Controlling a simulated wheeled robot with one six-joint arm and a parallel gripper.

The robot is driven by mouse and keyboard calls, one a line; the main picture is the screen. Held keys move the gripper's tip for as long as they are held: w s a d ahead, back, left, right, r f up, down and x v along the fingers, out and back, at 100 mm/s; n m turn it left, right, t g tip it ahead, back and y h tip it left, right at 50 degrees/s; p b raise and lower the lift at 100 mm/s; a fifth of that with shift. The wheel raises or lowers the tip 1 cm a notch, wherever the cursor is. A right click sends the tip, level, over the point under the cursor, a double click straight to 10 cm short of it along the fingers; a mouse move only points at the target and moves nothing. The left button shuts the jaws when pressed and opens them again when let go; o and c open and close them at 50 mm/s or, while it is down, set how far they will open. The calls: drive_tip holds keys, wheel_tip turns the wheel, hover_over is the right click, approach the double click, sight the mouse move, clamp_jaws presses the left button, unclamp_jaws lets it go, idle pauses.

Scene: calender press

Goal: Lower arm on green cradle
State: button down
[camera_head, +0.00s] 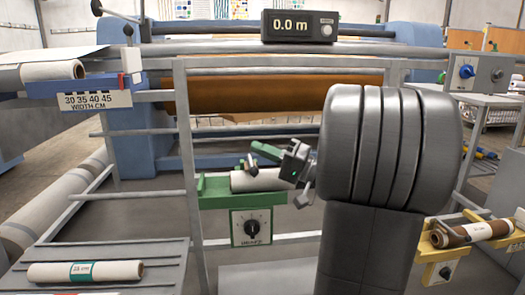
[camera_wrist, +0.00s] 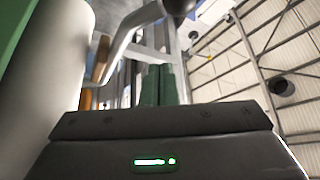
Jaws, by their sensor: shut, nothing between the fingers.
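The green cradle (camera_head: 238,200) is on the front of the frame, with a white roll (camera_head: 255,181) lying in it. Below it is a dial panel (camera_head: 251,228). My gripper (camera_head: 262,151) is shut and empty, its green fingers just above and behind the roll. A small dark piece (camera_head: 250,166), perhaps part of the cradle's arm, shows beside the fingers. In the wrist view my shut fingers (camera_wrist: 161,84) point up the picture, the white roll (camera_wrist: 55,75) is at left, and a pale bent lever (camera_wrist: 130,35) with a dark knob passes near the fingertips. Contact cannot be told.
A yellow cradle (camera_head: 440,240) with a brown-and-white roll stands at right. A blue width gauge (camera_head: 95,92) is at left, above a slatted table (camera_head: 110,255) with another roll (camera_head: 85,271). Metal rails and the brown-covered press roller (camera_head: 240,95) lie behind.

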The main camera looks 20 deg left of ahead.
drive_tip(key=shift+s+d+f, duration=0.1)
drive_tip(key=shift+s+f, duration=0.15)
drive_tip(key=shift+f, duration=0.1)
drive_tip(key=shift+d, duration=0.1)
idle(0.4)
drive_tip(key=p+v, duration=0.2)
drive_tip(key=v, duration=1.1)
drive_tip(key=shift+d, duration=0.35)
drive_tip(key=shift+f, duration=0.15)
drive_tip(key=b+x, duration=0.2)
drive_tip(key=x, duration=1.2)
